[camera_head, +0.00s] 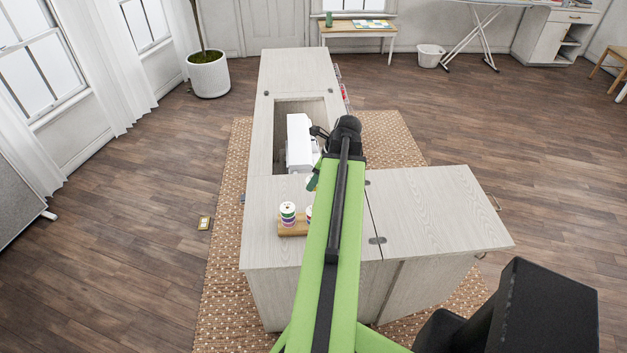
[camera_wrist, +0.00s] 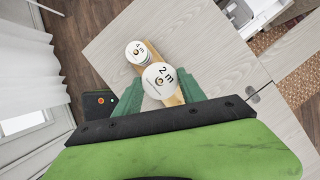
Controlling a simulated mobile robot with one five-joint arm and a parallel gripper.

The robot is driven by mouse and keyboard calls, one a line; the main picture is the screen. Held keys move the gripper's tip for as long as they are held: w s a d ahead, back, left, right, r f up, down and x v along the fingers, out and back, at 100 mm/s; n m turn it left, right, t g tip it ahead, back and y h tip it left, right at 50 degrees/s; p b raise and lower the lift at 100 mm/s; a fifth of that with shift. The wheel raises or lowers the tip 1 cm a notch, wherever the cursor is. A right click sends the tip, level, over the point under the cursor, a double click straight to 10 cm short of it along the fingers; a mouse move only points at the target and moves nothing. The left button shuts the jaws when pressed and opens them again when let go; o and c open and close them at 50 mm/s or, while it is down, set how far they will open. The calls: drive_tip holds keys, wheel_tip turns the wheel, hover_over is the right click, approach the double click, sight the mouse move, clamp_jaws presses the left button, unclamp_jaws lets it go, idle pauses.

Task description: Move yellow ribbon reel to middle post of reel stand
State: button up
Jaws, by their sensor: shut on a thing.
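A white-topped ribbon reel marked "2 m" (camera_wrist: 160,80) sits between the green fingers of my gripper (camera_wrist: 158,88), which is shut on it. Its ribbon colour is hidden from above. In the head view my gripper (camera_head: 313,182) is mostly behind my arm. The wooden reel stand (camera_head: 291,229) is on the cabinet top; its right part is hidden by my arm. A stack of reels with green and purple bands (camera_head: 288,213) is on its left end; the top of this stack (camera_wrist: 138,52) also shows in the wrist view. I cannot tell whether the held reel touches a post.
A white sewing machine (camera_head: 300,143) sits in the cabinet's recess beyond the stand. The cabinet's right leaf (camera_head: 435,210) is clear. A small dark box with an orange dot (camera_wrist: 98,102) shows left of my gripper in the wrist view.

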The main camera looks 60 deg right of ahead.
drive_tip(key=shift+s+a+f, duration=0.15)
drive_tip(key=shift+a+f, duration=0.3)
drive_tip(key=shift+a, duration=0.25)
drive_tip(key=shift+d+r, duration=0.1)
drive_tip(key=shift+r, duration=0.05)
drive_tip(key=shift+f+b, duration=0.35)
drive_tip(key=shift+b, duration=0.1)
wheel_tip(320, 180, down, 4)
drive_tip(key=b, duration=0.4)
drive_tip(key=shift+s+f, duration=0.1)
drive_tip(key=shift+f, duration=0.1)
drive_tip(key=shift+f+b, duration=0.65)
drive_tip(key=shift+b, duration=0.2)
drive_tip(key=shift+f, duration=0.2)
drive_tip(key=shift+f+b, duration=1.2)
drive_tip(key=shift+b, duration=0.2)
drive_tip(key=shift+f, duration=0.1)
